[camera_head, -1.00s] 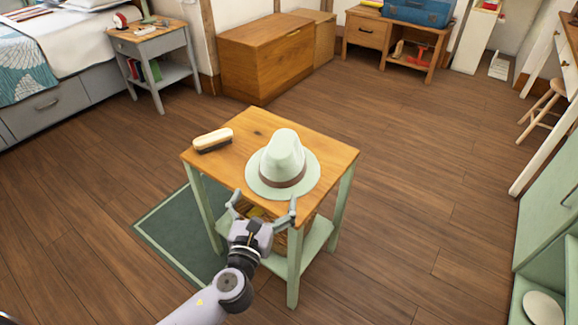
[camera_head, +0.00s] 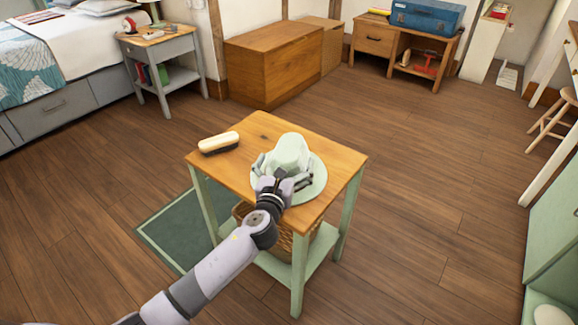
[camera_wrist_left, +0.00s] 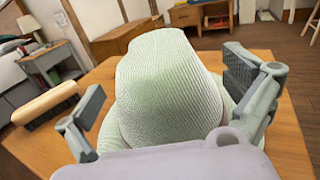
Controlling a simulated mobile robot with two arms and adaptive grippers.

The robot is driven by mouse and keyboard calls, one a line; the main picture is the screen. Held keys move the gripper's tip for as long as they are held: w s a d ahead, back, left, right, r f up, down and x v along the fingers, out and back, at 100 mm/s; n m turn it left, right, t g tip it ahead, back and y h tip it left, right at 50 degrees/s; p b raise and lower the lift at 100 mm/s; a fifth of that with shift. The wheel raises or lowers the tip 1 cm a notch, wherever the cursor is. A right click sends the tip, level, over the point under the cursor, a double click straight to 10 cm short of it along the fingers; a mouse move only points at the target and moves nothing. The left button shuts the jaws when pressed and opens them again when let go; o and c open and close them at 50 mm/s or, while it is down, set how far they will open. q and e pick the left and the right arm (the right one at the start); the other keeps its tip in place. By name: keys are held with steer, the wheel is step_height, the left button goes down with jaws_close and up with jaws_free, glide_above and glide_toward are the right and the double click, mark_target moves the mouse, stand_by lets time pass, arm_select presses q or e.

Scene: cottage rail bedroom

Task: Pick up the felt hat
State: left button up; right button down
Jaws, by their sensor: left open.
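The pale green felt hat (camera_head: 291,152) sits crown up on the small wooden-topped table (camera_head: 262,128). Part of its brim and band is hidden behind my left gripper (camera_head: 284,172) in the head view. In the left wrist view the hat's crown (camera_wrist_left: 170,85) fills the middle, with one finger on each side. The left gripper (camera_wrist_left: 168,100) is open around the crown. A gap shows at the right finger; I cannot tell if the left finger touches. My right gripper is in neither view.
A brush (camera_head: 219,143) lies at the table's left corner, and it also shows in the left wrist view (camera_wrist_left: 44,102). A wicker basket (camera_head: 283,240) stands on the table's lower shelf. A green rug (camera_head: 185,235) lies on the floor. Open floor surrounds the table.

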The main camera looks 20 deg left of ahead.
arm_select(q)
steer(key=shift+w, duration=1.05)
steer(key=c, duration=1.1)
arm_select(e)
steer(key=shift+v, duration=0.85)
